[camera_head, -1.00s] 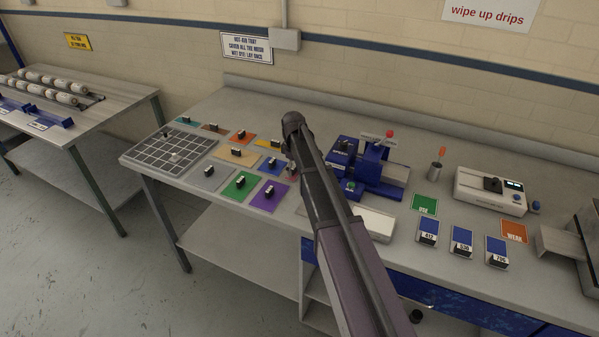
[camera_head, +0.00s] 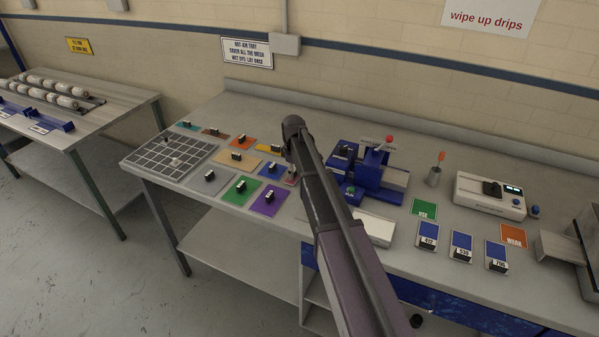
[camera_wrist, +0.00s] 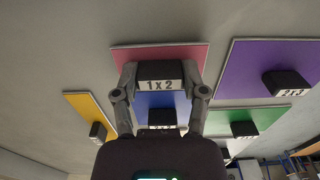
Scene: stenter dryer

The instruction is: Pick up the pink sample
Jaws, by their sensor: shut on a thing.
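The pink sample (camera_wrist: 185,55) is a flat card with a black block on it labelled "1 x 2". In the wrist view, my gripper (camera_wrist: 158,72) has one finger on each side of that block and is shut on it. In the head view my arm hides most of the sample, and only a small pink part (camera_head: 291,180) shows beside it. I cannot tell whether the card is clear of the bench.
Blue (camera_head: 272,169), purple (camera_head: 265,206), green (camera_head: 236,194) and yellow (camera_head: 262,146) samples lie close by. A grey gridded board (camera_head: 150,160) is at the bench's left end. A blue machine (camera_head: 370,170) and a white tray (camera_head: 378,228) stand right of my arm.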

